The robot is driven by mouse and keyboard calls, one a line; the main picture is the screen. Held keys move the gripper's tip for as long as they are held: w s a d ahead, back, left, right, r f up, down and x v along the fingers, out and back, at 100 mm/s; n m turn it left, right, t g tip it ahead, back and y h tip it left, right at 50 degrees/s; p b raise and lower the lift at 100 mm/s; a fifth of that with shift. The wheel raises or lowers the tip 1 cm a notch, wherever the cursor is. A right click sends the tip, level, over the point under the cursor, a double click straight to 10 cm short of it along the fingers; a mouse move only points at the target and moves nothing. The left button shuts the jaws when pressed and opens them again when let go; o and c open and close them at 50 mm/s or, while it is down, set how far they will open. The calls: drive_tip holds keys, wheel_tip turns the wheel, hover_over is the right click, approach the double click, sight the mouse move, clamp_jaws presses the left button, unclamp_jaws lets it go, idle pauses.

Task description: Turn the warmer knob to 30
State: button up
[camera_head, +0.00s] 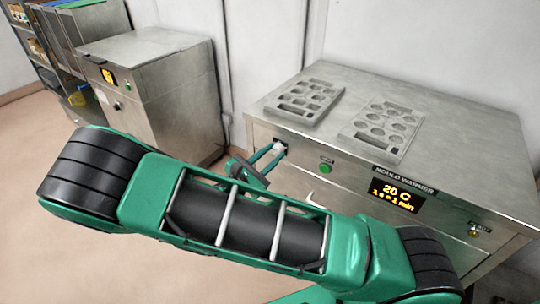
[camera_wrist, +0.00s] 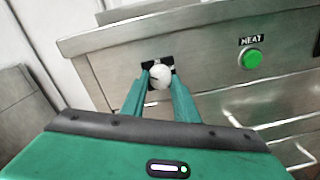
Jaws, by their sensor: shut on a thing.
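The mould warmer (camera_head: 330,150) is a steel cabinet at the right in the head view. Its display (camera_head: 396,195) reads 20 C with a smaller line under it. The warmer knob (camera_wrist: 160,76) is a pale round knob on the left of the front panel, and it also shows in the head view (camera_head: 279,147). My gripper (camera_wrist: 161,84) is shut on the knob, one green finger on each side. It also shows in the head view (camera_head: 276,153). The dark plate behind the knob is partly covered, and its markings are too small to read.
A green HEAT button (camera_wrist: 251,59) sits right of the knob. Two grey moulds (camera_head: 306,98) (camera_head: 383,130) lie on the warmer top. A key switch (camera_head: 480,230) is at the panel's right end. Another steel cabinet (camera_head: 160,95) stands at the back left. Floor at the left is clear.

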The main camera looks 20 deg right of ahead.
drive_tip(key=m, duration=1.1)
drive_tip(key=shift+y, duration=0.4)
idle(0.3)
drive_tip(key=o, duration=1.1)
drive_tip(key=shift+c, duration=0.2)
drive_tip(key=v, duration=1)
drive_tip(key=shift+s+a, duration=0.3)
drive_tip(key=shift+f, duration=0.1)
